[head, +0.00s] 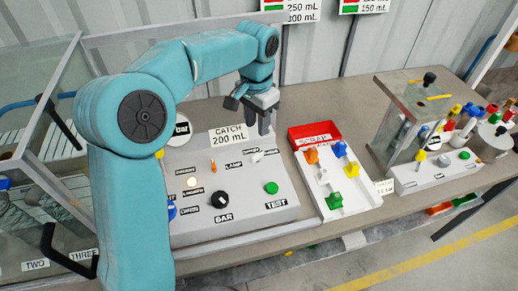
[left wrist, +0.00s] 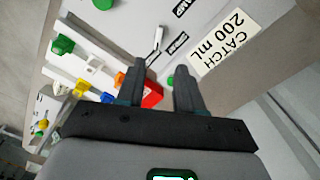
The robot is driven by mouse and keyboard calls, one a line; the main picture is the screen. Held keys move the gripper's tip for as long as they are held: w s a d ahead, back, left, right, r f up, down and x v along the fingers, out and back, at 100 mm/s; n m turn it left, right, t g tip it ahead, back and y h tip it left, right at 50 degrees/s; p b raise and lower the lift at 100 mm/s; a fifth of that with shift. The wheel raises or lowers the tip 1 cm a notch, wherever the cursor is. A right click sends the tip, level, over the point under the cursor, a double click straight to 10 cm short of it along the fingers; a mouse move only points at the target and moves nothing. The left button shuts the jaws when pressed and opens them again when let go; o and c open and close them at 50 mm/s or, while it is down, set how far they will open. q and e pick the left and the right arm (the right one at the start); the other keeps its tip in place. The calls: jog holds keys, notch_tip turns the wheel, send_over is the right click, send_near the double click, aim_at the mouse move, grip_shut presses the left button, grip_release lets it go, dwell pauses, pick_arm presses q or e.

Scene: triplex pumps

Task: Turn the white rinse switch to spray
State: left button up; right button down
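The white rinse switch (head: 257,158) is a small toggle near the back right of the grey control panel (head: 245,218), between two small labels. It also shows in the left wrist view (left wrist: 158,38), ahead of the fingers, with a label at its side. The label words are too small to read surely. The gripper is apart from the switch. My right gripper is not in view.
The panel also bears an orange lamp switch (head: 213,167), a black BAR knob (head: 220,200) and a green TEST button (head: 271,188). A glass tank (head: 400,120) stands further right.

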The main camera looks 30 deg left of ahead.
aim_at(258, 154)
pick_arm(q)
notch_tip(258, 154, down, 10)
jog(key=shift+s+f, duration=0.1)
jog(key=shift+f, duration=0.1)
jog(key=shift+d+f, duration=0.1)
jog(key=shift+f, duration=0.2)
jog(key=shift+s+d, duration=0.1)
jog(key=shift+d, duration=0.1)
jog(key=shift+a+f, duration=0.1)
jog(key=shift+a, duration=0.1)
jog(key=shift+c, duration=0.3)
grip_shut()
